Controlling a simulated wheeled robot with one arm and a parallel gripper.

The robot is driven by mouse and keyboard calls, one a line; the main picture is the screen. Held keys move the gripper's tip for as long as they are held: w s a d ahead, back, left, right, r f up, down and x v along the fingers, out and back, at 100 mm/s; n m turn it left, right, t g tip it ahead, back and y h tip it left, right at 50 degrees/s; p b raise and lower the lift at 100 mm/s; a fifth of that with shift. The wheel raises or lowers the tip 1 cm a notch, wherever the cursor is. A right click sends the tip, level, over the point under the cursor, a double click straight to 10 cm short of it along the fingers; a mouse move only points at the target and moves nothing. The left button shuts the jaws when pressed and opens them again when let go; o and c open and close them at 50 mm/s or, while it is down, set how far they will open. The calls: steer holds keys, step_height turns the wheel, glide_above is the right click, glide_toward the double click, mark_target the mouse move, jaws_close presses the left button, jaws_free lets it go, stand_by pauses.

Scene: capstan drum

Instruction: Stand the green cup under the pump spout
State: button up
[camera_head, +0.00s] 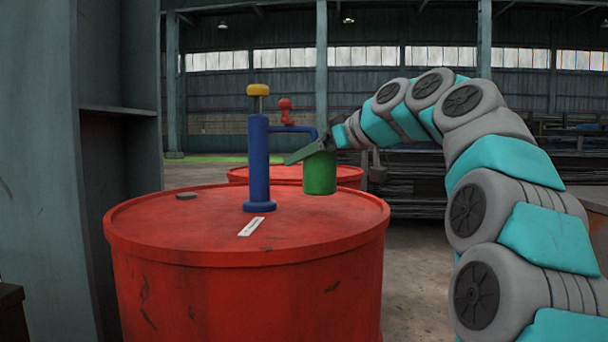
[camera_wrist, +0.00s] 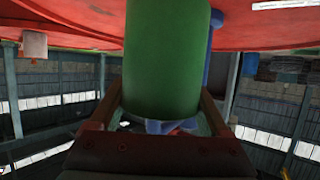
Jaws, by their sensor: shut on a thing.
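The green cup (camera_head: 320,175) is held in my gripper (camera_head: 312,150), to the right of the blue pump (camera_head: 259,165) on the red drum. In the head view the cup looks upright, with its base over the right part of the drum top; I cannot tell whether it touches. The blue spout (camera_head: 295,129) reaches right from the pump column and ends close to the cup's top, partly hidden by the gripper. In the wrist view the green cup (camera_wrist: 167,60) fills the space between my fingers (camera_wrist: 160,112), which flank it on both sides.
The red drum (camera_head: 240,292) has a white label (camera_head: 251,226) and a small dark cap (camera_head: 186,196) on its top. The pump has a yellow knob (camera_head: 258,90) and a red tap (camera_head: 285,110). A second red drum (camera_head: 350,173) stands behind. A grey pillar rises at left.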

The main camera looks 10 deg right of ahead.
mark_target(334, 161)
steer(key=shift+w+a+f+b, duration=0.15)
steer(key=shift+w+f, duration=0.15)
steer(key=shift+f, duration=0.3)
steer(key=shift+w+a+f+b, duration=0.1)
steer(key=shift+w+f, duration=0.15)
steer(key=shift+f, duration=0.4)
steer(key=shift+w+a+f+b, duration=0.15)
steer(key=shift+w+f, duration=0.15)
steer(key=shift+f, duration=0.3)
steer(key=shift+f, duration=0.1)
steer(key=o, duration=1.2)
steer(key=shift+s+d+r, duration=0.1)
steer(key=shift+d+r, duration=0.05)
steer(key=shift+r, duration=0.1)
steer(key=v, duration=1.1)
steer(key=shift+s+d, duration=0.25)
steer(key=shift+s, duration=0.05)
